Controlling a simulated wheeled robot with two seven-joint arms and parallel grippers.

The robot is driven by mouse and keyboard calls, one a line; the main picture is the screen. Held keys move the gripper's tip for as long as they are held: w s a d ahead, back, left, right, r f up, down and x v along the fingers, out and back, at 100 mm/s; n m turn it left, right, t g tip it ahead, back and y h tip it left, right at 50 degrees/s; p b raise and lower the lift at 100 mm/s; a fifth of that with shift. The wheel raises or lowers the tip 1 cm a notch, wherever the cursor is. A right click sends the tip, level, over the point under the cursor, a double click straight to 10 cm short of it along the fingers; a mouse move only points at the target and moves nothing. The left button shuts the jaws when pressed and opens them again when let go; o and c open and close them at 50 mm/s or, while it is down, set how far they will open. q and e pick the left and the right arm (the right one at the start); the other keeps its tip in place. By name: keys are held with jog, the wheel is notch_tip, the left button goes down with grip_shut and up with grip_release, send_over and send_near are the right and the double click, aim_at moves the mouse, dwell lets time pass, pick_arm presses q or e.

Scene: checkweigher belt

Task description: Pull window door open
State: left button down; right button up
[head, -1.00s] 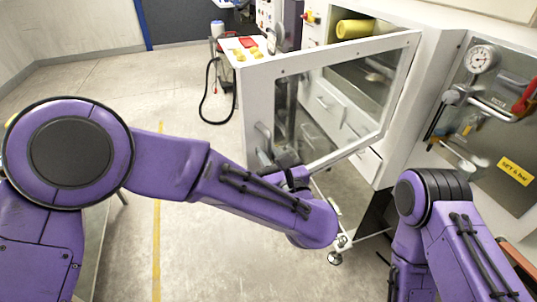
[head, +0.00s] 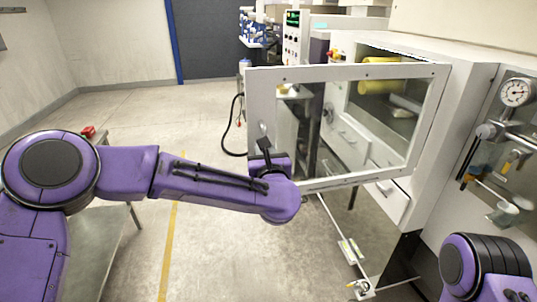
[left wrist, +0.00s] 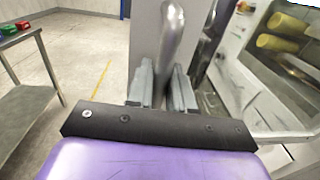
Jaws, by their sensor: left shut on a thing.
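The window door (head: 259,100), a white frame around a clear pane, stands swung out from the white cabinet (head: 432,165), hinged at its right side. Its grey handle (head: 263,131) is on the left part of the frame. My left gripper (head: 265,150) is at that handle, partly hidden by my wrist. In the left wrist view, the fingers (left wrist: 162,88) stand on both sides of the handle (left wrist: 172,35) and are shut on it. My right arm shows at the lower right of the head view; its gripper is out of view.
Yellow rolls (head: 380,86) and drawers (head: 350,138) show through the pane. A pressure gauge (head: 515,92) and pipes are on the right panel. A grey table (head: 98,240) stands at left.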

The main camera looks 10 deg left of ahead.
pick_arm(q)
jog(key=c, duration=1.2)
grip_release()
jog(key=shift+r, duration=0.1)
jog(key=shift+o, duration=0.2)
jog(key=shift+s, duration=0.1)
jog(key=b+v, duration=0.4)
jog(key=v, duration=0.6)
jog(key=shift+s, duration=0.25)
jog(key=shift+d, duration=0.1)
